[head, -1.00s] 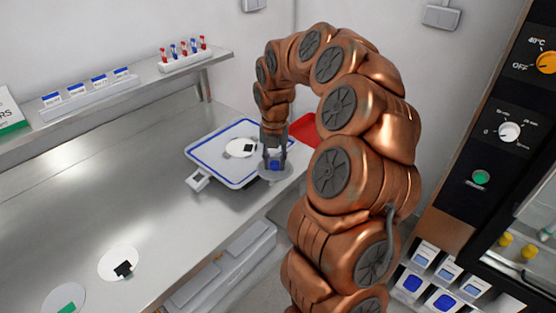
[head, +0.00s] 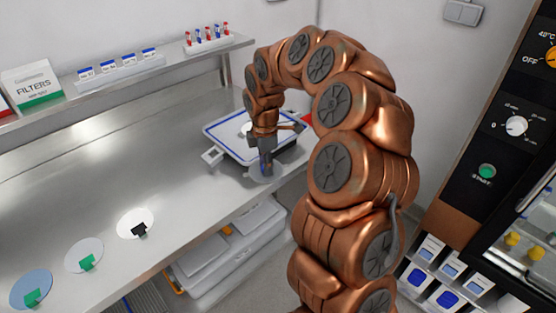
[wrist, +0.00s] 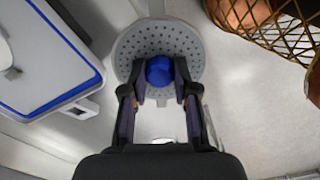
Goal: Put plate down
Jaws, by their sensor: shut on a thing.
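The plate (wrist: 182,38) is a round, grey, perforated disc with a blue knob (wrist: 158,70) at its middle. My gripper (wrist: 159,84) is shut on the blue knob, one finger on each side. In the head view the plate (head: 266,178) shows only partly, under my gripper (head: 267,164), at the bench's right end near its front edge. It is close in front of the blue-rimmed white tray (head: 225,140). Whether the plate touches the bench or hangs just above it, I cannot tell.
The steel bench (head: 95,185) has wide bare room to the left. A white disc with a black tab (head: 135,220) and two discs with green tabs lie at its front left. The shelf above holds a tube rack (head: 208,40) and a filters box (head: 36,80).

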